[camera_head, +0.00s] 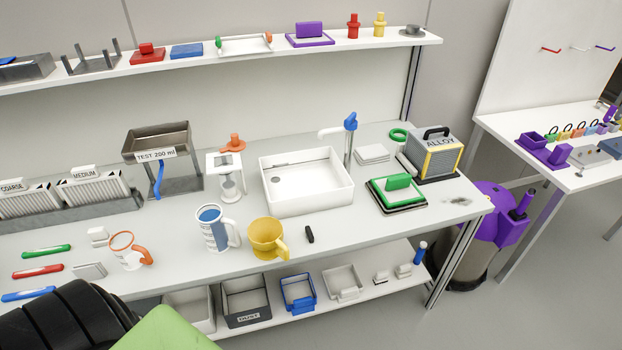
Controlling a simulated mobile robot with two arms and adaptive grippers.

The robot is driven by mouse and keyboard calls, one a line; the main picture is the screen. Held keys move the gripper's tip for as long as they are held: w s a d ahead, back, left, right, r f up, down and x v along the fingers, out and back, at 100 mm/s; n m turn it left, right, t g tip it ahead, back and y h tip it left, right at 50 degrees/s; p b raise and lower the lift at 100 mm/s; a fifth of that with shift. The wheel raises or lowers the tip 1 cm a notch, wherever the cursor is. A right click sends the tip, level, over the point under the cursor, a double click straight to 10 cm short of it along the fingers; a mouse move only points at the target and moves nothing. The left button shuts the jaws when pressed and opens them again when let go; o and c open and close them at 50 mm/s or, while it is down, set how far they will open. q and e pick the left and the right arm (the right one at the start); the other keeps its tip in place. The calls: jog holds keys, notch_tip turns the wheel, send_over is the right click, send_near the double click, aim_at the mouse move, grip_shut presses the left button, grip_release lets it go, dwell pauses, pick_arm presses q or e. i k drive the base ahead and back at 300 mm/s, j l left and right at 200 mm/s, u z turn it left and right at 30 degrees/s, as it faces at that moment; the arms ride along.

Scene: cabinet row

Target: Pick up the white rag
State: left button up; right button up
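A white, flat, folded stack that looks like the white rag (371,154) lies on the workbench, just right of the sink (321,202) and behind the green-topped block (397,190). It is in plain view and nothing touches it from above. Neither of my grippers shows in the head view. Dark ribbed and green parts fill the lower left corner, and no fingers can be made out there.
A faucet (349,135) with a blue top stands left of the rag. The ALLOY box (433,155) and a green ring (398,135) are to its right. A yellow pitcher (266,238) and a blue-and-white mug (212,230) stand near the front edge. A shelf (240,51) runs above.

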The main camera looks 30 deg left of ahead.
aim_at(92, 271)
jog(key=u, duration=2.65)
